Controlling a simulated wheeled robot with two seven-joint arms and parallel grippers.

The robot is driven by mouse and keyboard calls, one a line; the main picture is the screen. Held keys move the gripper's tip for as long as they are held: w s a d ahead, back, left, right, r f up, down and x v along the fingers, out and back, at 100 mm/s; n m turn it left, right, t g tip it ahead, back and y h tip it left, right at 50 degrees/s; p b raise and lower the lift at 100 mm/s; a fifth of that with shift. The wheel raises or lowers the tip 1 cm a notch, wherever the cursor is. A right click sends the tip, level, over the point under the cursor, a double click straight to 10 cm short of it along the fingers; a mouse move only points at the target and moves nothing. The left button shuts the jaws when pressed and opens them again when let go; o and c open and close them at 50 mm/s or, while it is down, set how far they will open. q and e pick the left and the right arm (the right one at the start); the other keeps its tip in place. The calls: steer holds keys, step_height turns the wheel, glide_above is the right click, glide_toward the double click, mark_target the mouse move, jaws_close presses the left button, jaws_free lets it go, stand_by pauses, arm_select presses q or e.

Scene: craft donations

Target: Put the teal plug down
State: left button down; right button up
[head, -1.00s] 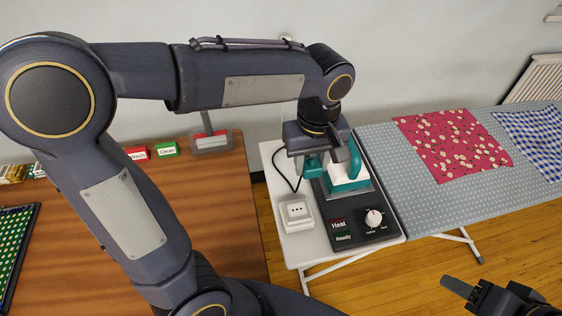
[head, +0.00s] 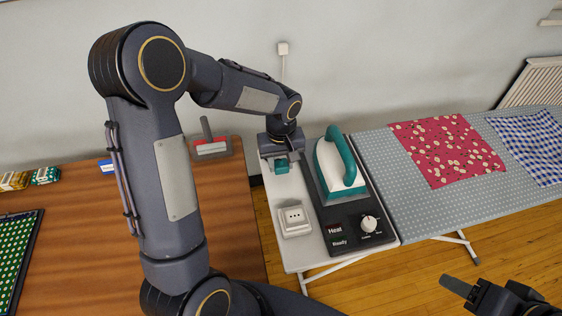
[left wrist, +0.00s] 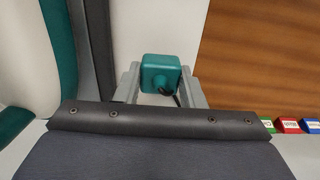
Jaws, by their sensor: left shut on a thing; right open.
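The teal plug (left wrist: 160,72) is a small square block with a dark cord, seen in the left wrist view between my left gripper's fingers. In the head view the teal plug (head: 281,166) shows just below my left gripper (head: 276,160), over the far left part of the white side shelf (head: 262,196). The left gripper is shut on it. Whether the plug touches the shelf cannot be told. My right gripper (head: 462,290) is open and empty at the bottom right, only partly in view.
A white socket (head: 294,221) sits on the shelf nearer me. A teal and white iron (head: 336,168) stands on a dark base with a dial (head: 369,223). The ironing board (head: 400,205) with two cloths is to the right. A brown table (head: 235,235) is to the left.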

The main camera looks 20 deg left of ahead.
arm_select(q)
steer(key=shift+f, duration=0.25)
steer(key=shift+f+b, duration=0.6)
steer(key=c, duration=0.9)
jaws_free()
steer(key=shift+c, duration=0.2)
